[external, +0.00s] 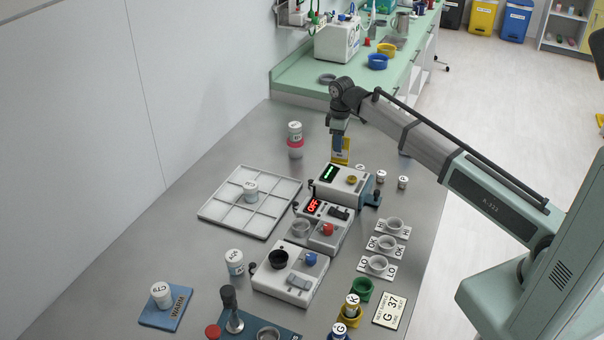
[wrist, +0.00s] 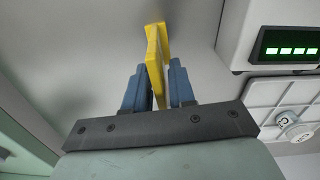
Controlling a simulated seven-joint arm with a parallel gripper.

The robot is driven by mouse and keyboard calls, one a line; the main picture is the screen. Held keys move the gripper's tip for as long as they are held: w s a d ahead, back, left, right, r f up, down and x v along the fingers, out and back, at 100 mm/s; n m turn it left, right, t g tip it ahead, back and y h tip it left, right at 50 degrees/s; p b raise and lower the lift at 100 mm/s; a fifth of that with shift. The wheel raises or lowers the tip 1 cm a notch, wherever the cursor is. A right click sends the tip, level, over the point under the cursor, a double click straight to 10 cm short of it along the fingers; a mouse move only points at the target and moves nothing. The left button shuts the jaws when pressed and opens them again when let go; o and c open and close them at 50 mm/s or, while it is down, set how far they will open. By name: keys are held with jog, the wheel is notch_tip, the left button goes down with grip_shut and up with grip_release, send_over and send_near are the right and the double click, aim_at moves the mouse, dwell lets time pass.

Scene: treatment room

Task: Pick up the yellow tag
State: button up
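The yellow tag (wrist: 155,52) stands out between the two blue fingers of my gripper (wrist: 159,88) in the wrist view. One finger is on each side of it, and the views do not clearly show whether both touch it. In the external view my gripper (external: 339,132) points down over the yellow tag (external: 341,153), behind the white box with the green display. The tag's lower end is partly hidden by that box, so I cannot tell whether it rests on the table.
The display box (external: 343,186) stands close in front of my gripper. A divided white tray (external: 250,200) holds one jar. Small white-capped vials (external: 382,177) stand to the right. Bare table (external: 235,140) lies at the back left.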

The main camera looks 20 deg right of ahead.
grip_shut()
jog(key=shift+r, duration=0.1)
